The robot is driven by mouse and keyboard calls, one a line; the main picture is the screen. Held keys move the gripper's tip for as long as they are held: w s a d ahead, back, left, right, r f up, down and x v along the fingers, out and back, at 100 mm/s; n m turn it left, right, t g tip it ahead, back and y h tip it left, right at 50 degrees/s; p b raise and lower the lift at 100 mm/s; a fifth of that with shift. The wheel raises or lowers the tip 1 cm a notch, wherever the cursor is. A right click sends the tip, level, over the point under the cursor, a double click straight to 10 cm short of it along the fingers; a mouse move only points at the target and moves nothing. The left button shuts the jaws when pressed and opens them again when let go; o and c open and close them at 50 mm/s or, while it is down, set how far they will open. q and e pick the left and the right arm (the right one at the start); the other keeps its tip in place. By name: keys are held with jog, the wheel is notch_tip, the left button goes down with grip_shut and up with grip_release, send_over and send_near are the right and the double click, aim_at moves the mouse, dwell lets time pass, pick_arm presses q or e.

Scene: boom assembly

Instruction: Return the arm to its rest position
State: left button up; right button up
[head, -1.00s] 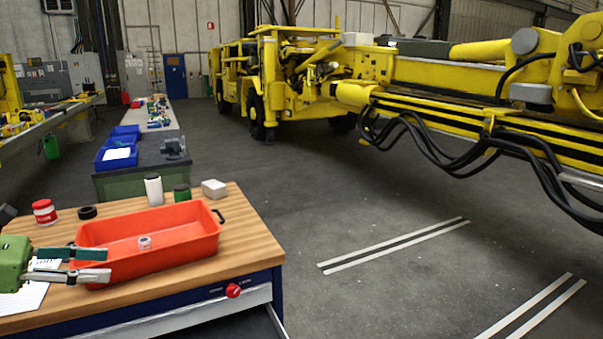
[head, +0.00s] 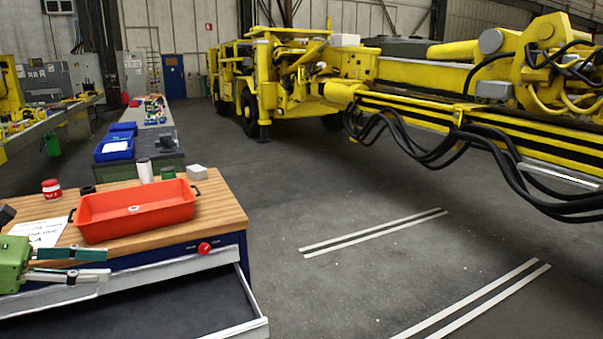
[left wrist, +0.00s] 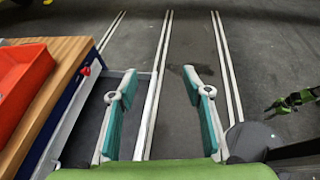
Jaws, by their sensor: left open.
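My left gripper (head: 106,264) is at the lower left of the head view, its fingers apart and empty, over the workbench's front edge and open drawer. In the left wrist view the same gripper (left wrist: 160,94) shows two teal-padded fingers spread wide, with only floor and the open drawer (left wrist: 125,85) beyond. A green gripper-like part (left wrist: 290,102), apparently my right gripper, shows at that view's right edge; its fingers are too small to read. It is not seen in the head view.
The wooden workbench (head: 222,215) carries a red tray (head: 165,212) with a small whitish ring inside. Its drawer (head: 200,300) stands open toward me. A yellow boom machine (head: 400,95) with hanging black hoses fills the right. The floor (head: 330,195) between is clear.

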pick_arm(q)
jog(key=w+f+n+t+y, duration=0.1)
jog(key=w+f+n+t, duration=0.2)
jog(key=f+n, duration=0.6)
jog(key=w+f+n+t, duration=0.4)
jog(key=f+n, duration=0.2)
jog(key=f, duration=0.4)
jog(key=s+a+f+n+g+y, duration=0.1)
jog(key=s+f+n+y, duration=0.3)
jog(key=f+n, duration=0.75)
jog(key=s+f+n+y, duration=0.4)
jog(key=f, duration=1.4)
jog(key=s+d+f+n+g+y+b, duration=0.1)
jog(key=s+d+f+n+g, duration=0.25)
jog(key=s+f, duration=0.75)
jog(key=s+d+f+n+g+y, duration=0.1)
jog(key=s+d+f+n+g, duration=0.3)
jog(key=s+f, duration=0.75)
jog(key=s+d+f+n+g, duration=0.1)
jog(key=s+d+f+n, duration=0.1)
jog(key=s, duration=0.6)
jog(key=s+d+f+n+g, duration=0.2)
jog(key=s+d+f, duration=0.1)
jog(key=s, duration=0.6)
jog(key=s+d+f+n+g, duration=0.2)
jog(key=s+d, duration=0.3)
jog(key=s, duration=0.3)
jog(key=shift+s+f, duration=0.3)
jog(key=shift+f, duration=0.15)
jog(key=shift+d, duration=0.1)
